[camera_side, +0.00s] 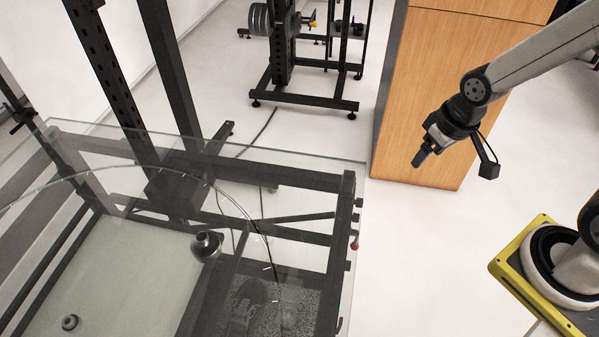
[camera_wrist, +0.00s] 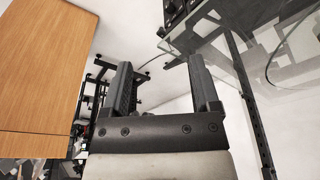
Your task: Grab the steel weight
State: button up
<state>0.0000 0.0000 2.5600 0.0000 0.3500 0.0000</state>
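A steel weight (camera_side: 207,245), a small dark grey metal piece with a knob, stands on the glass table (camera_side: 300,165) in the side view, near the rim of a round clear disc. My gripper (camera_side: 421,158) hangs in the air well to the right of the glass table, far from the weight. In the wrist view my gripper (camera_wrist: 161,62) has its two fingers wide apart with nothing between them. The weight cannot be made out in the wrist view.
A smaller round grey piece (camera_side: 70,322) shows at the lower left. A wooden cabinet (camera_side: 425,95) stands behind my gripper. A black rack with plates (camera_side: 272,20) stands at the back. The air between my gripper and the glass table looks clear.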

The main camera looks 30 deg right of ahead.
aim_at(203, 238)
dwell(0.3)
jog(key=w+a+f+n+t+h, duration=0.25)
jog(key=w+a+n, duration=0.45)
jog(key=n, duration=0.5)
jog(key=w+a+f+n+t+h, duration=0.25)
jog(key=w+a+f+n, duration=0.2)
jog(key=a+n, duration=0.6)
jog(key=s+a+f+n+t+y, duration=0.1)
jog(key=a+n+y, duration=0.2)
jog(key=a+n, duration=0.2)
jog(key=a+f+n+t+y, duration=0.1)
jog(key=a+n+t+y, duration=0.1)
jog(key=a+n, duration=0.4)
jog(key=s+a+f+n+t+y, duration=0.1)
jog(key=a+n+y, duration=0.3)
jog(key=a, duration=0.8)
jog(key=shift+s+a+f+n+t, duration=0.15)
jog(key=shift+n+t, duration=0.2)
jog(key=shift+n, duration=0.2)
jog(key=shift+s+d+f+n+t, duration=0.1)
jog(key=shift+s+n+t, duration=0.05)
jog(key=shift+n+t, duration=0.3)
jog(key=shift+x, duration=1.3)
jog(key=shift+x, duration=2.55)
